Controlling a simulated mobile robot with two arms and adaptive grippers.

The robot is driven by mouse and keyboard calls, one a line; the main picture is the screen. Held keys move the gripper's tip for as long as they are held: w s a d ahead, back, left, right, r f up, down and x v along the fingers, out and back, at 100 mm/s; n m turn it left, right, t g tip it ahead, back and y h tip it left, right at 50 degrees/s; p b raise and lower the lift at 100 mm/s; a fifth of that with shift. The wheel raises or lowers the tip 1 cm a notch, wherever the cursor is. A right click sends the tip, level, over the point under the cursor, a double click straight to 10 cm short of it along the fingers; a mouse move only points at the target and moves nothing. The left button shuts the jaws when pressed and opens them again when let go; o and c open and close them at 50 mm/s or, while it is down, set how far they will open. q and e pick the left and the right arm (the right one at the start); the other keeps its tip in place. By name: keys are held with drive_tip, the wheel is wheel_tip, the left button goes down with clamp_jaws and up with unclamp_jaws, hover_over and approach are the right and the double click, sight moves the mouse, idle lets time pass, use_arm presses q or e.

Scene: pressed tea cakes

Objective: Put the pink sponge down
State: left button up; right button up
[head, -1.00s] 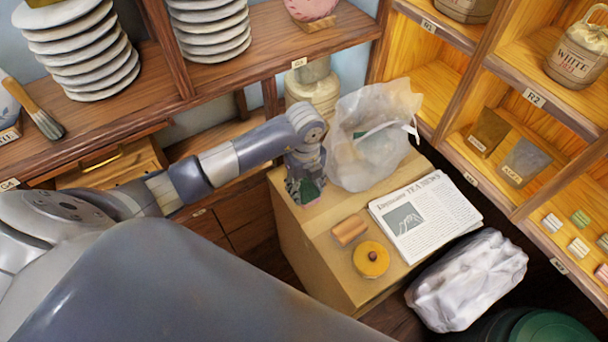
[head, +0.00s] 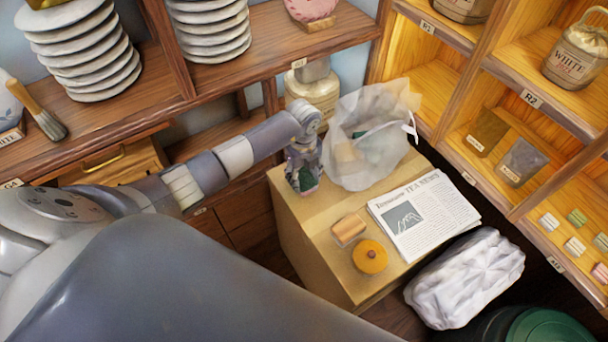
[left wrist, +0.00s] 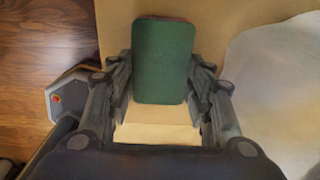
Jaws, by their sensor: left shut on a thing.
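The pink sponge shows in the left wrist view (left wrist: 160,60) mostly as a dark green face, with a thin pinkish edge at its top. My left gripper (left wrist: 160,85) is shut on it, one finger along each side. In the head view the left gripper (head: 302,172) is at the back left corner of the tan box (head: 300,215), pointing down. A small part of the sponge's green (head: 304,176) shows between the fingers there. I cannot tell whether the sponge touches the box top. My right gripper is not in view.
A translucent bag (head: 375,150) stands close right of the gripper. A newspaper (head: 425,215), an orange-brown block (head: 349,229) and a round orange thing (head: 370,257) lie on the box. A white crumpled bundle (head: 465,278) is beside it. Shelves stand behind and right.

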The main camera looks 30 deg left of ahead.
sight(304, 179)
use_arm(q)
drive_tip(key=shift+f, duration=0.1)
drive_tip(key=o, duration=0.9)
drive_tip(key=shift+r, duration=0.25)
wheel_tip(304, 179, up, 12)
drive_tip(key=shift+a+f+b, duration=0.1)
drive_tip(key=shift+b, duration=0.45)
